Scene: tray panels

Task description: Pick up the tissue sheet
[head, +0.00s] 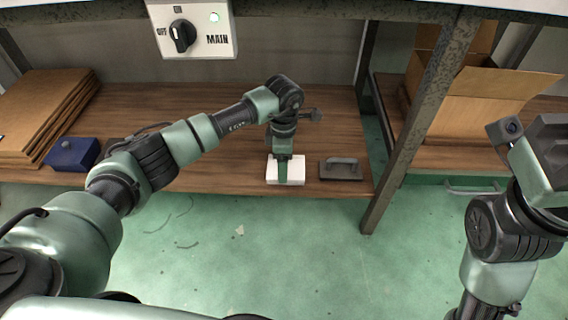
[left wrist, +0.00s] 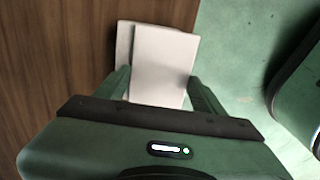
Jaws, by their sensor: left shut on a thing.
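The white tissue sheet (left wrist: 165,62) lies between the two green fingers of my left gripper (left wrist: 160,86) in the left wrist view. A second pale edge (left wrist: 124,48) shows behind it on its left; I cannot tell whether it is another sheet or a pack. In the head view my left gripper (head: 284,172) points down over the white thing (head: 272,171) near the front edge of the wooden shelf. It is shut on the sheet. My right gripper (head: 542,145) is at the right edge of the head view, with its fingertips not visible.
A dark grey trowel-like tool with a handle (head: 341,169) lies just right. A blue box (head: 72,154) and stacked brown boards (head: 40,112) are at left. A metal post (head: 408,140) and an open cardboard box (head: 475,110) stand at right. A switch panel (head: 192,32) hangs above.

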